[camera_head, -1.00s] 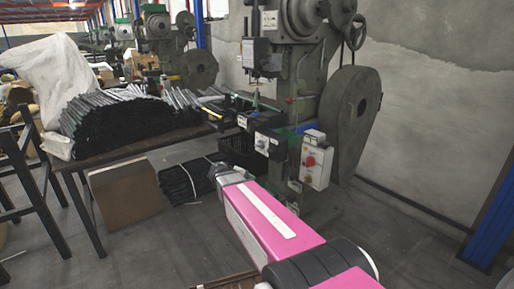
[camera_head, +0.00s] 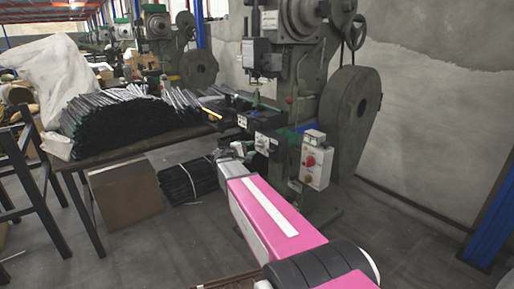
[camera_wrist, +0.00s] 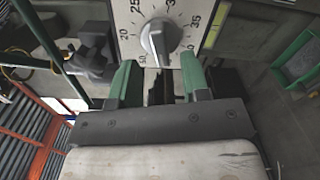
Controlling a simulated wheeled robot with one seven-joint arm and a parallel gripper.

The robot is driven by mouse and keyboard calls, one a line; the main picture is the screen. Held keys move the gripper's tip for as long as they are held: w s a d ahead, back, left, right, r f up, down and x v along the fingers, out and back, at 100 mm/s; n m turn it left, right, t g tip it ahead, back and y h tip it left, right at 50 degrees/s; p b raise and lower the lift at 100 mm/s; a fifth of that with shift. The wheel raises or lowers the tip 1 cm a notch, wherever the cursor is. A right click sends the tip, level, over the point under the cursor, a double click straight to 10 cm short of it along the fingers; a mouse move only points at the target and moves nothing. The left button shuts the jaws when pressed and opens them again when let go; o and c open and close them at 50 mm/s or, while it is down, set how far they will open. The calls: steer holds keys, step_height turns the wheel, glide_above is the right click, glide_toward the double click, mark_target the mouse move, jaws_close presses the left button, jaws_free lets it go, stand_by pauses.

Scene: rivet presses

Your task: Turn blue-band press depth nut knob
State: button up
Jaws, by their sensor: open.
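A grey knob (camera_wrist: 160,38) with a pale pointer sits on a white dial plate (camera_wrist: 127,22) marked with numbers, at the top of the wrist view. My gripper (camera_wrist: 158,78) is open, its two green fingertips apart just below the dial, nothing between them. A small white dial with a knob (camera_head: 262,143) shows on the front of the near press (camera_head: 312,92) in the head view. My gripper (camera_head: 240,150) is just left of that dial, small and partly hidden by my pink arm. A bluish strip (camera_head: 305,127) shows on the press beside it.
A white control box (camera_head: 317,166) with a red knob hangs on the press right of my arm. A table (camera_head: 128,153) with stacked dark strips stands left. A cardboard box (camera_head: 125,191) and a bundle (camera_head: 187,181) lie on the floor. A green tray (camera_wrist: 300,62) is right in the wrist view.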

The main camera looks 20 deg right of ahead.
mark_target(257, 146)
steer(key=shift+x, duration=2)
jaws_close()
steer(key=shift+n, duration=2.8)
jaws_free()
